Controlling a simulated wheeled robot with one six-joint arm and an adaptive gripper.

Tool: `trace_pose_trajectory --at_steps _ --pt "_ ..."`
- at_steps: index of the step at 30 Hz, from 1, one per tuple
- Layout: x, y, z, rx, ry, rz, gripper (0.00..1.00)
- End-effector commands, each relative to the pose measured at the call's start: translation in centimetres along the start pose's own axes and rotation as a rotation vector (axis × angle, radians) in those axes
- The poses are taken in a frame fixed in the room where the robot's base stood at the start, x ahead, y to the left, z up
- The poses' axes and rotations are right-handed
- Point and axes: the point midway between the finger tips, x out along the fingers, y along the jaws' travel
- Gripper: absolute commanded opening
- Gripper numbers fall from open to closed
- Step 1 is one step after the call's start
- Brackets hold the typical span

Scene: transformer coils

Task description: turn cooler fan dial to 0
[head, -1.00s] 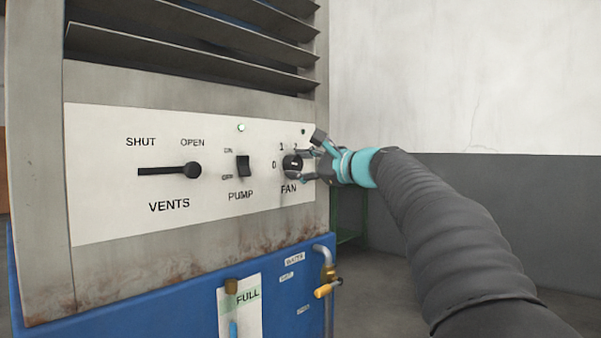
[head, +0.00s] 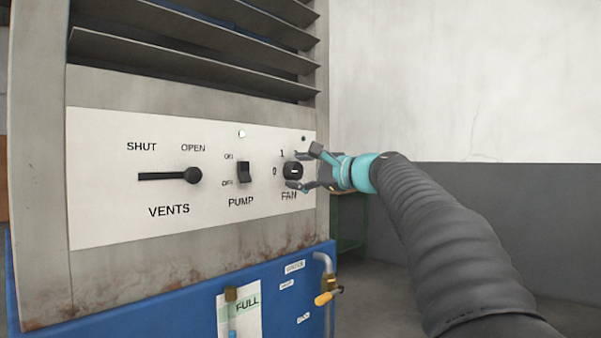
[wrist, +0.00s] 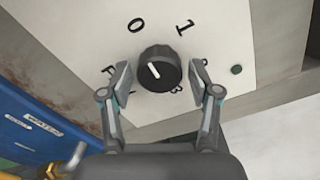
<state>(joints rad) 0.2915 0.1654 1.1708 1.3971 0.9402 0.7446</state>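The fan dial (head: 293,170) is a round black knob with a white pointer line, on the white panel (head: 108,224) above the label FAN. In the wrist view the dial (wrist: 165,81) sits between the two fingers of my gripper (wrist: 158,68). Its pointer line slants up and left, toward the printed 0 (wrist: 136,26) and away from the 1 (wrist: 184,27). My gripper (head: 298,170) is open, its fingers on either side of the dial with a small gap at each side in the wrist view. Fingers partly cover the other dial numbers.
The pump rocker switch (head: 244,172) and vents slider knob (head: 193,175) are left of the dial. A small round lamp (head: 241,134) above the switch looks white. A tap (head: 326,288) projects below.

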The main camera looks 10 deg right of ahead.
Motion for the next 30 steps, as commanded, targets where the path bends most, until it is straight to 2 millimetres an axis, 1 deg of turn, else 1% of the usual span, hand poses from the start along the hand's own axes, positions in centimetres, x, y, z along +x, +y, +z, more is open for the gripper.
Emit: trace_pose_trajectory --at_steps 10,14,17,24,27,30 --pt "-0.1 0.0 -0.1 0.001 0.001 0.001 0.72" --pt "-1.1 0.0 -0.1 0.002 0.002 0.001 0.72" --pt "-2.7 0.0 -0.1 0.002 0.004 0.0 0.72" --pt "-7.5 -0.1 -0.1 0.001 0.005 -0.001 0.72" --pt "-9.2 0.0 0.0 0.0 0.003 -0.002 0.72" --pt "-10.5 0.0 -0.1 0.001 0.003 0.0 0.72"
